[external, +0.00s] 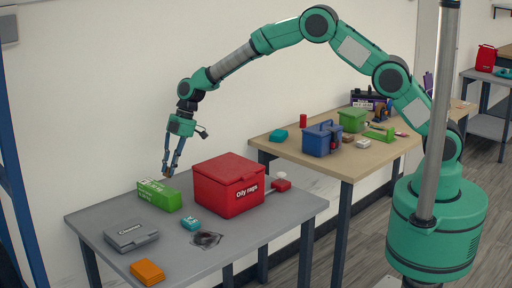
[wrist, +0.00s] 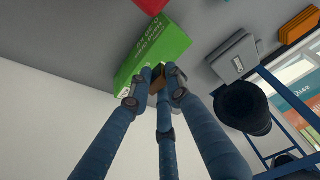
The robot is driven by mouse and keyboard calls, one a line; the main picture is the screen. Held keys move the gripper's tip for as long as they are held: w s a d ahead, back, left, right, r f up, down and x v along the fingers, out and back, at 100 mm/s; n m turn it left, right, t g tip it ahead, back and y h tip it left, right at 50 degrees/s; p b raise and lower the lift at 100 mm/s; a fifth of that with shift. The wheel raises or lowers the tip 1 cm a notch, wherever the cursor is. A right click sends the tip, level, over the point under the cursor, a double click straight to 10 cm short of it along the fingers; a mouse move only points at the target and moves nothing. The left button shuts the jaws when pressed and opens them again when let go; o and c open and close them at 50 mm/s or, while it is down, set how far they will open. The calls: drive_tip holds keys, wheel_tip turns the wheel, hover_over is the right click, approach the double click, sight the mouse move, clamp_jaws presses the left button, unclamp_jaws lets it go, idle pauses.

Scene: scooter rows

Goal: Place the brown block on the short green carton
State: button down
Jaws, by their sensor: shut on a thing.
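The green carton (external: 158,196) with white lettering lies at the back left of the grey table. It also fills the upper middle of the wrist view (wrist: 152,46). My gripper (external: 169,171) is shut on the small brown block (wrist: 158,80), pointing down over the carton's back edge area. The block shows between the fingertips in the wrist view and is mostly hidden by them. It appears at or just above the carton's top; I cannot tell whether the two touch.
On the grey table (external: 95,214) a red box (external: 227,191) stands close to the carton's right. A grey case (external: 131,235), orange stack (external: 147,272), teal block (external: 191,223) and black ring (external: 206,239) lie in front. A wooden table with bins (external: 322,139) stands behind.

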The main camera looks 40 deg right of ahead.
drive_tip(key=shift+f+b, duration=0.35)
drive_tip(key=shift+f, duration=1.55)
drive_tip(key=shift+f, duration=0.1)
drive_tip(key=c, duration=1.6)
unclamp_jaws()
drive_tip(key=shift+c, duration=0.2)
drive_tip(key=p+v, duration=0.2)
drive_tip(key=v, duration=1)
drive_tip(key=shift+r, duration=0.25)
